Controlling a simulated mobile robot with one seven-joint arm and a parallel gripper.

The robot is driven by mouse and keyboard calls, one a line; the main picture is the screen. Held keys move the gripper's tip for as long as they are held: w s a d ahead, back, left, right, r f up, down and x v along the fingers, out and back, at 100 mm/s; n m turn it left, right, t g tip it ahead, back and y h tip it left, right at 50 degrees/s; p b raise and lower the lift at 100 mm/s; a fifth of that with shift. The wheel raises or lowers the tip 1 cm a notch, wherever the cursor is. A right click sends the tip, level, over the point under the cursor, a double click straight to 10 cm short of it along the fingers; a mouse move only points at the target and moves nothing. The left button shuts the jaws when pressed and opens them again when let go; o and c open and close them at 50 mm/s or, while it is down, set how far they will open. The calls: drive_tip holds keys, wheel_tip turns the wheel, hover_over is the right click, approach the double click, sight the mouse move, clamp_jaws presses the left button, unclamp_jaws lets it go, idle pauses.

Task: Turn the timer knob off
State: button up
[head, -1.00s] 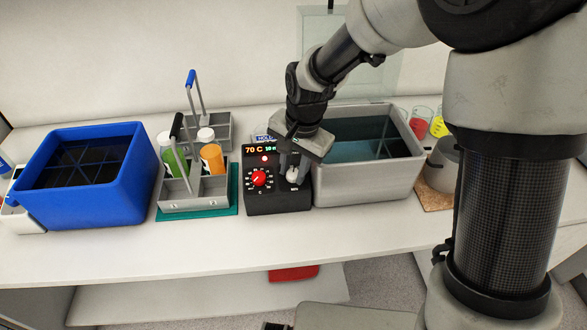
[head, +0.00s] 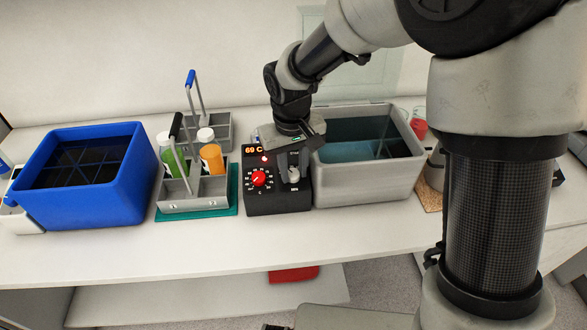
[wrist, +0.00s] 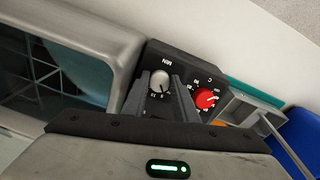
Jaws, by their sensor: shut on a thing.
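The black control box (head: 277,200) stands on the bench between the carrier and the grey bath. Its pale timer knob (head: 294,174) is on the right of its face, and in the wrist view the knob (wrist: 158,82) sits by the MIN marking. My gripper (wrist: 160,86) is shut on the timer knob, with a finger on either side; in the head view it comes down from above and behind. The exact pointer setting is too small to read. The red temperature knob (head: 258,179) is to the left, also seen in the wrist view (wrist: 206,98).
The display (head: 254,150) reads 69 C, its right part hidden by my gripper; a red lamp (head: 265,159) is lit. The grey water bath (head: 365,185) is close on the right. A grey carrier (head: 200,198) with bottles stands left, beyond it a blue bath (head: 95,205).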

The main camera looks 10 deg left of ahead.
drive_tip(key=shift+n, duration=1.9)
drive_tip(key=o, duration=1.1)
drive_tip(key=shift+h, duration=0.3)
drive_tip(key=shift+c, duration=0.2)
drive_tip(key=shift+r, duration=0.1)
wheel_tip(320, 180, up, 17)
drive_tip(key=s+p, duration=0.1)
drive_tip(key=s, duration=0.1)
drive_tip(key=shift+s+a, duration=0.35)
drive_tip(key=shift+a, duration=0.1)
